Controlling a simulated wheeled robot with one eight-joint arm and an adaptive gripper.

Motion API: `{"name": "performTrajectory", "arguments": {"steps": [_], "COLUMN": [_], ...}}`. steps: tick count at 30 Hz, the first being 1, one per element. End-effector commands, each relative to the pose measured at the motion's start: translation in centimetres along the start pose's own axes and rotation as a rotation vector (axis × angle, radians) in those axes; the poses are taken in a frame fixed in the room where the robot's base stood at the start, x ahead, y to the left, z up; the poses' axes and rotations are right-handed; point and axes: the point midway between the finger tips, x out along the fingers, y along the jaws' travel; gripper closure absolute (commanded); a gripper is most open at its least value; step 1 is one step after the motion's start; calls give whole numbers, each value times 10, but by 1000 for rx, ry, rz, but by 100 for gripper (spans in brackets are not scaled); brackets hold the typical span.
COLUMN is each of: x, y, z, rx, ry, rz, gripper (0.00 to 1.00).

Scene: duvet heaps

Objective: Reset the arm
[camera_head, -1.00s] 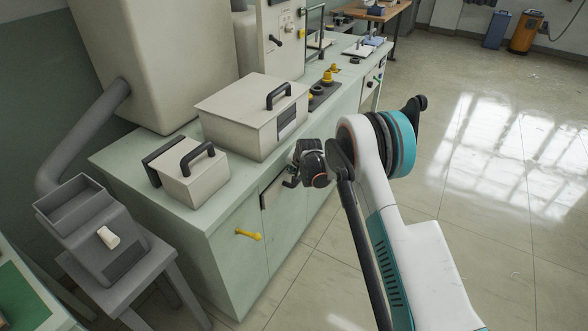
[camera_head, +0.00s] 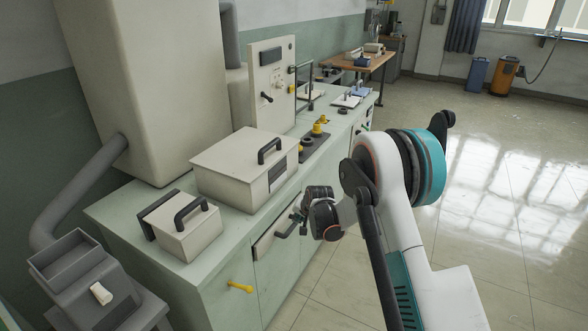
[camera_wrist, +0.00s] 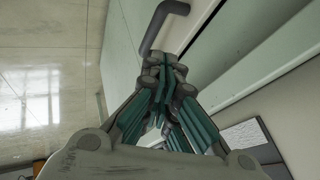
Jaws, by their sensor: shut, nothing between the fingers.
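My gripper (camera_wrist: 165,72) is shut and empty, its teal-sided fingers drawn together in the wrist view. In the head view my white and teal arm reaches forward, and the gripper (camera_head: 303,212) is small and partly hidden by my wrist, beside the front of the pale green counter (camera_head: 220,272). A dark bar handle (camera_wrist: 163,24) on a white front lies just beyond the fingertips in the wrist view. I cannot tell whether they touch it.
On the counter stand a large lidded box (camera_head: 235,172) and a smaller one (camera_head: 183,230). A yellow handle (camera_head: 240,286) sticks out of the counter front. A grey hopper (camera_head: 75,270) stands at left. Open floor (camera_head: 490,215) lies to the right.

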Motion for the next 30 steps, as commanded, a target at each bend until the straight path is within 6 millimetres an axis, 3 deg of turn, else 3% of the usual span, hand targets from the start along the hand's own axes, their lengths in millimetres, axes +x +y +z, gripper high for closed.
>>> {"name": "performTrajectory", "arguments": {"steps": [5,8,19,30], "x": [-24,-58,-206,-340], "y": [-3,-6,-6,18], "z": [-9,-20,-39,-17], "rx": [-13,-33,-130,-226], "ry": [4,10,30,46], "rz": [5,14,53,96], "gripper": [100,100,100,100]}}
